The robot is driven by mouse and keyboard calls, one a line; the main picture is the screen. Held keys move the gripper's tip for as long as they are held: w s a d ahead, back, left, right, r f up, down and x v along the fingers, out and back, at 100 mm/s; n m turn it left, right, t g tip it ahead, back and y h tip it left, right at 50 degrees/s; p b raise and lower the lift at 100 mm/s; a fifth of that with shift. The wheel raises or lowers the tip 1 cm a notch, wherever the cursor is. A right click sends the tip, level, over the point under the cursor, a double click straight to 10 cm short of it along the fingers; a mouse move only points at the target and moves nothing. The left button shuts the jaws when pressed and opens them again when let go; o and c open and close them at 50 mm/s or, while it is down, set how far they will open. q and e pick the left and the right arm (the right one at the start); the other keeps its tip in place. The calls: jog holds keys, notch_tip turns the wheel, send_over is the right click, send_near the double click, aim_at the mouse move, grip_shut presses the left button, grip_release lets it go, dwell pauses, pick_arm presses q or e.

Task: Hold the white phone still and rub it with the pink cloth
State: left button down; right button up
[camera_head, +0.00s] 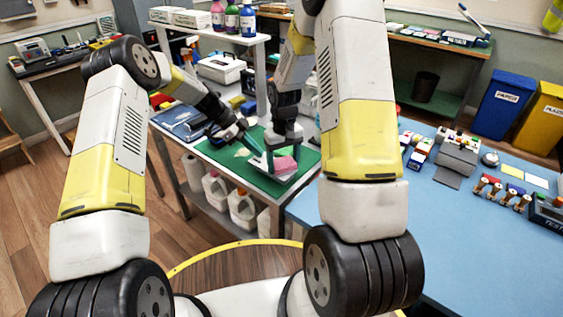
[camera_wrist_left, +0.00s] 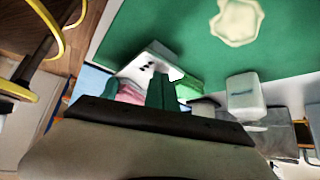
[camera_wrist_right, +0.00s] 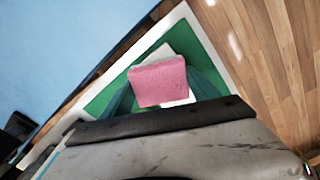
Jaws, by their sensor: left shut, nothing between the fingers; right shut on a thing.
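The white phone (camera_wrist_right: 162,50) lies on the green mat (camera_wrist_right: 105,98), mostly covered by the pink cloth (camera_wrist_right: 158,82) in the right wrist view. In the left wrist view the phone (camera_wrist_left: 150,62) shows its dark camera dots, with the cloth (camera_wrist_left: 130,92) beside it. My right gripper (camera_head: 281,150) points down and is shut on the pink cloth, over the phone. My left gripper (camera_head: 262,154) is shut and empty, its tips low by the phone's edge. I cannot tell whether they touch it.
A cream cloth (camera_wrist_left: 237,20) lies on the mat. White jugs (camera_head: 217,188) stand on the shelf below. The blue table (camera_head: 410,235) at the right has free room in front.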

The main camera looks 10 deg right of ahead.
pick_arm(q)
jog(key=shift+a+f, duration=0.15)
jog(key=shift+f, duration=0.1)
pick_arm(e)
jog(key=shift+s+d, duration=0.2)
jog(key=shift+s, duration=0.05)
jog(key=shift+s+d+f, duration=0.2)
jog(key=shift+s+d, duration=0.3)
jog(key=shift+s, duration=0.2)
jog(key=shift+w+r, duration=0.15)
jog(key=shift+r, duration=3.95)
pick_arm(q)
jog(key=shift+r, duration=3.25)
jog(key=shift+w, duration=0.1)
jog(key=v, duration=1.1)
jog(key=shift+a+r, duration=0.2)
jog(key=shift+r, duration=0.15)
